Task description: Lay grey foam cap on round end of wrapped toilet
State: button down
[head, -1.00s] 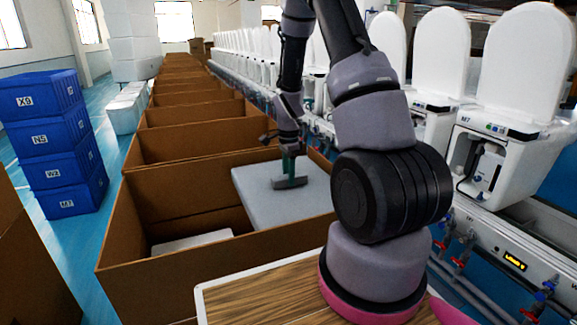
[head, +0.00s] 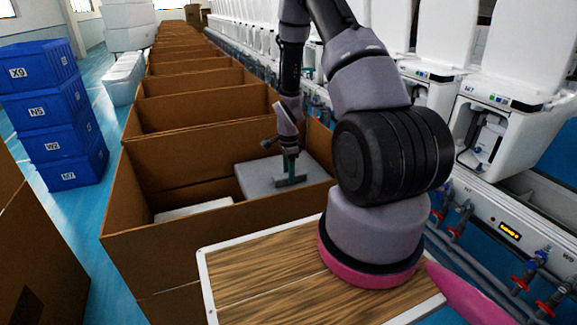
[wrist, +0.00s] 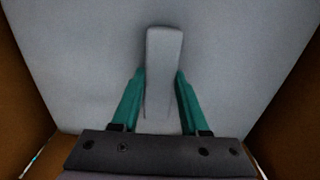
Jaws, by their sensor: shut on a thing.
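The grey foam cap (head: 257,180) is a flat, pale grey slab in the right part of the nearest open cardboard box (head: 170,258). The box's front wall hides its near edge. My gripper (head: 290,181) points down with its green fingers shut on the grey raised bar of the cap. In the wrist view the fingers (wrist: 160,80) flank this bar, and the slab (wrist: 230,60) fills most of the picture between brown box walls. The wrapped toilet cannot be made out under the cap. A white flat piece (head: 195,209) shows low in the box's left part.
A row of open cardboard boxes (head: 205,108) runs away behind. Blue labelled crates (head: 50,118) are stacked at left. White toilets (head: 485,135) stand on a testline with pipes at right. A wood-grain board (head: 265,285) lies in front, under my arm's base.

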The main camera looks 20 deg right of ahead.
notch_tip(320, 180, down, 13)
dwell(0.8)
jog(key=shift+a+f, duration=0.15)
jog(key=shift+f, duration=0.2)
dwell(0.7)
jog(key=shift+c, duration=1.7)
grip_release()
jog(key=shift+r, duration=0.15)
